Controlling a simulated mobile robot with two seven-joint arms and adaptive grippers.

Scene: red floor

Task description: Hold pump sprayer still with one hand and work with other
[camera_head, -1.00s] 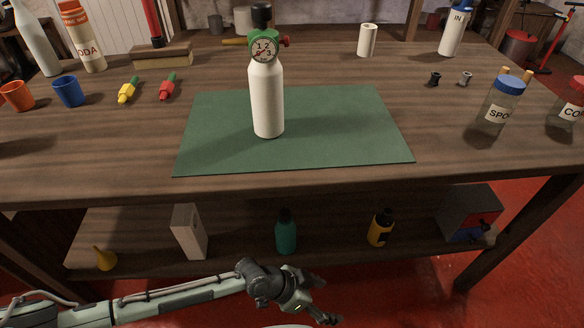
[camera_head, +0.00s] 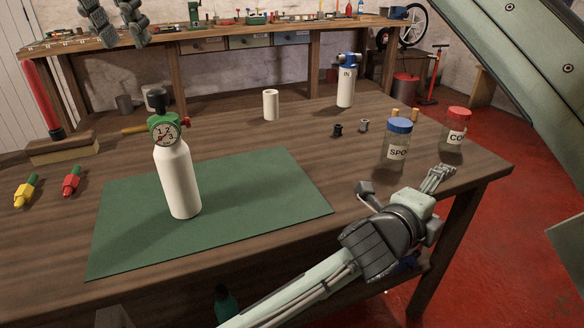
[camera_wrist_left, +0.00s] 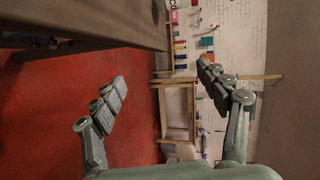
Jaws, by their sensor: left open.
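The pump sprayer (camera_head: 178,182) stands upright on the green mat (camera_head: 265,195) in the head view. It has a white bottle, a green head with a round gauge, a black knob on top and a red part at the side. My left gripper (camera_head: 404,183) is open and empty at the table's front right, well to the right of the sprayer. In the left wrist view its fingers (camera_wrist_left: 160,85) are spread with nothing between them. My right gripper (camera_head: 116,22) is at the upper left edge of the head view, partly cut off, its fingers apart and empty, away from the sprayer.
A blue-lidded jar (camera_head: 397,142) and a red-lidded jar (camera_head: 454,130) stand beyond my left gripper. Yellow (camera_head: 27,190) and red (camera_head: 72,181) connectors lie left of the mat. A white cylinder (camera_head: 271,104) and a blue-topped canister (camera_head: 346,82) stand behind. The mat's right part is clear.

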